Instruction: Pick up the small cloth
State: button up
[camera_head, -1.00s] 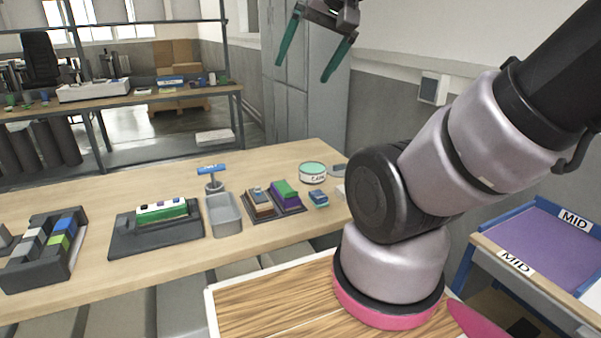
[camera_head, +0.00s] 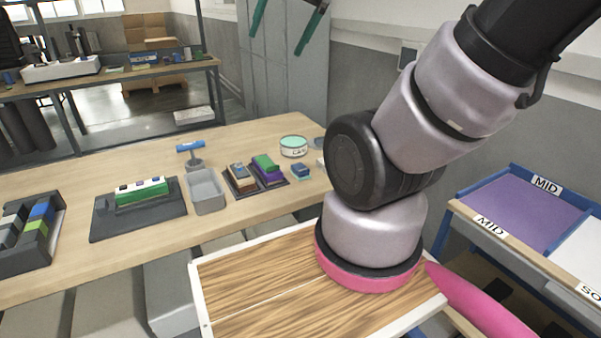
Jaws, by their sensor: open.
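My gripper (camera_head: 275,44) is at the top edge of the view, high above and beyond the workbench. Its two teal fingers are spread apart with nothing between them, and the gripper's body is cut off by the frame. A small blue folded-looking item (camera_head: 301,171) lies on the bench in front of the round can; it may be the small cloth, but it is too small to be sure. My gripper is well apart from it.
The wooden workbench (camera_head: 130,243) holds a black tray with a green-and-white block (camera_head: 143,192), a grey bin (camera_head: 206,192), a blue-topped tool (camera_head: 190,152), stacked coloured pieces (camera_head: 267,170) and a teal-lidded can (camera_head: 293,147). A purple "MID" surface (camera_head: 520,210) is at right.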

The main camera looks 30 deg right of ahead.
jog(key=w+d+f+m+g, duration=0.2)
jog(key=w+d+f+m, duration=0.15)
jog(key=w+f, duration=0.35)
jog(key=m+g+h, duration=0.2)
jog(key=m+g, duration=0.2)
jog(key=m, duration=0.5)
send_over(301, 168)
jog(key=f, duration=2.8)
jog(key=shift+w+d+f, duration=0.15)
jog(key=shift+w+f, duration=0.1)
jog(key=shift+f, duration=0.1)
jog(key=shift+s+a+f, duration=0.1)
jog(key=shift+f, duration=1.4)
jog(key=shift+a+f, duration=0.1)
jog(key=shift+f, duration=1.4)
jog(key=c, duration=1.2)
notch_tip(301, 168, up, 10)
jog(key=shift+r, duration=0.1)
